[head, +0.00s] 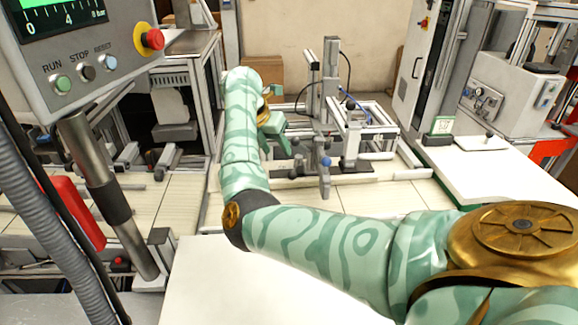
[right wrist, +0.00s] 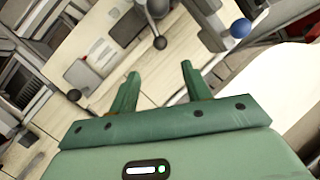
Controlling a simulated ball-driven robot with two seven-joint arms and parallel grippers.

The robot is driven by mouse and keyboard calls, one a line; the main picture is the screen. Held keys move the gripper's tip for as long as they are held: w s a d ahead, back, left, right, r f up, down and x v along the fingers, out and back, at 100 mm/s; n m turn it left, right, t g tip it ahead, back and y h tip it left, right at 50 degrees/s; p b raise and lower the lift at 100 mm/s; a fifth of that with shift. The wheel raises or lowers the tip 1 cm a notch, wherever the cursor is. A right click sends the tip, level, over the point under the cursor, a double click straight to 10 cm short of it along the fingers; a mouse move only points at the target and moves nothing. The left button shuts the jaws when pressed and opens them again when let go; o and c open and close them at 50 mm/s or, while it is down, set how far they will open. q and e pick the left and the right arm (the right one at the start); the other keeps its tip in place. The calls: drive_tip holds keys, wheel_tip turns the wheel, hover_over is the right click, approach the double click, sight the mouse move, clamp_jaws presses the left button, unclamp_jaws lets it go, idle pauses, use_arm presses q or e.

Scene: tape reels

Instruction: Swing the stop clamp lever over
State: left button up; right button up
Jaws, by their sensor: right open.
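A grey upright part with a blue ball knob (head: 326,162) stands at the front of the aluminium fixture in the head view. The blue knob also shows at the top right of the right wrist view (right wrist: 239,28). In that view a metal lever with a dark ball end (right wrist: 160,42) lies beyond the fingertips, to the left of the blue knob. I cannot tell for sure which is the stop clamp lever. My right gripper (head: 277,150) is left of the blue knob, and its fingers (right wrist: 158,80) are apart with nothing between them. My left gripper is out of view.
The aluminium fixture (head: 337,108) with posts and rails stands behind the blue knob. A control box (head: 85,50) on a metal post is at the left. A white table (head: 505,170) at the right has clear room. A red part (head: 75,212) is at lower left.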

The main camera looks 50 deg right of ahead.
sight(290, 173)
drive_tip(key=b+x, duration=0.3)
drive_tip(key=x, duration=0.9)
drive_tip(key=shift+r, duration=0.1)
drive_tip(key=shift+c, duration=0.3)
